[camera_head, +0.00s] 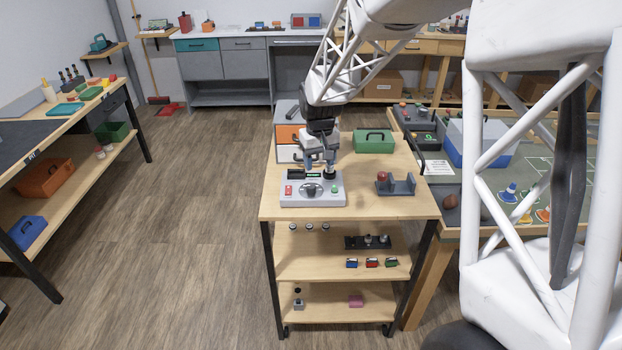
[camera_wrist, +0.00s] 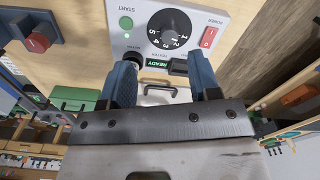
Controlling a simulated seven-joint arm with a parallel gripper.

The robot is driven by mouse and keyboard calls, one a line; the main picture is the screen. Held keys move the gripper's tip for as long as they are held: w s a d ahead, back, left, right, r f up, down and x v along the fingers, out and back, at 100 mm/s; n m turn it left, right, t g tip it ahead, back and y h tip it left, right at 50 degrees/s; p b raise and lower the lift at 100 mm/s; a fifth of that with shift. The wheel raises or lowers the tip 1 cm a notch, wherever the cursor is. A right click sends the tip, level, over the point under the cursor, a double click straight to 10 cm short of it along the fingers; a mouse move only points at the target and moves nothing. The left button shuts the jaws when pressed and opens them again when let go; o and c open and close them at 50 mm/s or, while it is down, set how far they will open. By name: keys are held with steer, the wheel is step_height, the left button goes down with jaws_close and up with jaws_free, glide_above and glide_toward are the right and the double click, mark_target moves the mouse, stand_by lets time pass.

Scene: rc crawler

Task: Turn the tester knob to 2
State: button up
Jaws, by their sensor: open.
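The grey tester (camera_head: 313,201) sits on the top shelf of the wooden cart, with its dark round knob (camera_head: 312,190) in the middle of its face. In the wrist view the knob (camera_wrist: 168,29) lies beyond my fingertips, inside a ring of white numbers. I cannot tell which number its pointer marks. A green display (camera_wrist: 157,63) reads READY. A green START button (camera_wrist: 126,22) and a red POWER switch (camera_wrist: 209,37) flank the knob. My gripper (camera_head: 319,173) is open and empty over the back part of the tester, its blue fingers apart and pointing down.
A grey holder (camera_head: 396,186) with a red ball-like part stands right of the tester. A green case (camera_head: 374,141) and a drawer unit (camera_head: 287,133) stand behind. The cart top (camera_head: 385,210) is bare in front of the holder.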

mark_target(311, 186)
steer(key=shift+w+a+f, duration=0.55)
steer(key=shift+w+f, duration=0.15)
steer(key=shift+f, duration=0.05)
steer(key=shift+w+a+f, duration=0.5)
steer(key=shift+w+f, duration=0.2)
steer(key=shift+f, duration=0.05)
steer(key=shift+f, duration=0.1)
steer(key=shift+f, duration=3.75)
steer(key=c, duration=0.9)
